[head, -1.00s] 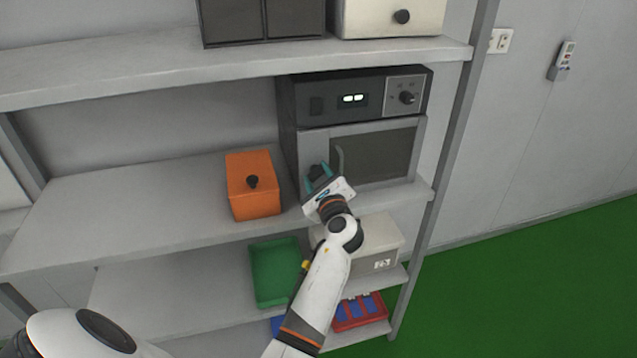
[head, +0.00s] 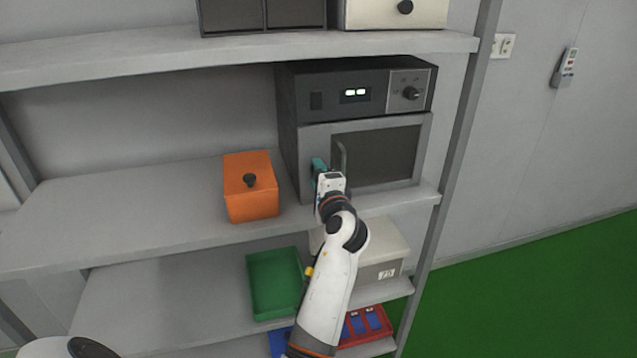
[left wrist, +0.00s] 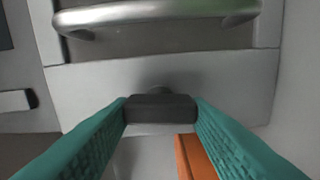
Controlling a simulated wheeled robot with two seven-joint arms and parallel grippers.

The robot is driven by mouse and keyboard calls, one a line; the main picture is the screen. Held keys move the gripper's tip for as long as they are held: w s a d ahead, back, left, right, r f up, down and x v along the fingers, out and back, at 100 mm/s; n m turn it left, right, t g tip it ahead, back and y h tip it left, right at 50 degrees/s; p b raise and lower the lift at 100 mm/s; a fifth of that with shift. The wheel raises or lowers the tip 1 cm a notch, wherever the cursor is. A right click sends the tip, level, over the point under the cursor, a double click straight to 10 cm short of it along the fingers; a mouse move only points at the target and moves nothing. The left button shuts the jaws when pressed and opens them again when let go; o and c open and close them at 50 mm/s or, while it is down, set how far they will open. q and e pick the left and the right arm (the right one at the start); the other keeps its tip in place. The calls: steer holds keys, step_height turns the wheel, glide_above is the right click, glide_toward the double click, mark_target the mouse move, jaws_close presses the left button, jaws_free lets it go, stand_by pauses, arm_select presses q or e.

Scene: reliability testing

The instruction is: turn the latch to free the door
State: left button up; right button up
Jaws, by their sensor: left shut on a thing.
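The dark latch (left wrist: 160,108) sits on the grey front of the oven-like cabinet, between the teal fingers of my left gripper (left wrist: 160,112). The fingers are shut on it, one on each side. In the head view my left gripper (head: 321,170) is at the left part of the cabinet's front and hides the latch. The door (head: 376,157) has a dark window and lies flush with the cabinet front. Its metal handle (head: 343,158) stands just right of the gripper and runs across the top of the left wrist view (left wrist: 155,14). My right gripper is out of view.
An orange box (head: 250,190) with a dark knob stands left of the cabinet (head: 289,110) on the same shelf. A green tray (head: 274,284), a pale box (head: 385,245) and a red bin (head: 375,325) are below. The shelf's left part is clear.

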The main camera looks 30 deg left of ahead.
arm_select(q)
steer(key=shift+r+n, duration=0.15)
steer(key=shift+n, duration=0.45)
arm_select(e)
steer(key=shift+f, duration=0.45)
arm_select(q)
steer(key=o, duration=0.7)
steer(key=shift+o, duration=1.4)
steer(key=shift+b, duration=0.3)
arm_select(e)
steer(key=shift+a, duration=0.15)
arm_select(q)
steer(key=shift+f, duration=0.2)
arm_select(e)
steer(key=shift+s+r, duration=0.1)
